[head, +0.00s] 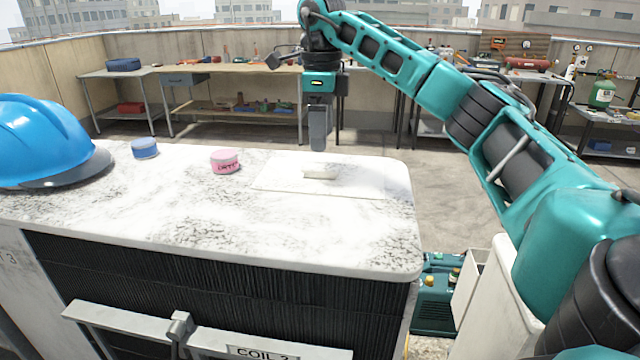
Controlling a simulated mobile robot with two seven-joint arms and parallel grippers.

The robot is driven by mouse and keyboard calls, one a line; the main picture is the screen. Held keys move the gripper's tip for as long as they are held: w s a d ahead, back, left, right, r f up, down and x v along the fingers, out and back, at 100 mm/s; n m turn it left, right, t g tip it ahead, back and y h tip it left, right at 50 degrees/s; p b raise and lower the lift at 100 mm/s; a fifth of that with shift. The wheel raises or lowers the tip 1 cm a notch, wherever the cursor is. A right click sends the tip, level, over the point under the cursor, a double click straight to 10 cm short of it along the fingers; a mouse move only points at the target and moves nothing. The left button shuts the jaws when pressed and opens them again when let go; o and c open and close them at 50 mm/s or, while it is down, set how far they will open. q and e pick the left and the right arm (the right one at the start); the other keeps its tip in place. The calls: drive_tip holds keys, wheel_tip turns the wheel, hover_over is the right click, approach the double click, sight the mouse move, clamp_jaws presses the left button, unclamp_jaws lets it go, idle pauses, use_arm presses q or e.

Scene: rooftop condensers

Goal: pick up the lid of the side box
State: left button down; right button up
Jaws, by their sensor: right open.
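The lid looks to be the flat white plate (275,180) with a small raised block handle (320,171), on the right part of the white condenser top (130,215). I cannot see clearly whether a side box lies under it. My right gripper (319,148) points straight down above the far edge of the plate, just behind the handle in the picture. It is open and holds nothing; its fingers overlap from this angle. My left gripper is not in view.
A pink tape roll (225,161), a blue roll (144,148) and a blue hard hat (45,140) stand on the left of the condenser top. Workbenches (230,68) line the back wall. A teal machine (435,300) stands on the floor at right.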

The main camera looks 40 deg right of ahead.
sight(321, 166)
drive_tip(key=shift+f+b, duration=0.5)
drive_tip(key=shift+f, duration=2.65)
drive_tip(key=shift+c, duration=0.2)
drive_tip(key=c, duration=1.2)
drive_tip(key=shift+c, duration=0.4)
drive_tip(key=shift+r, duration=0.15)
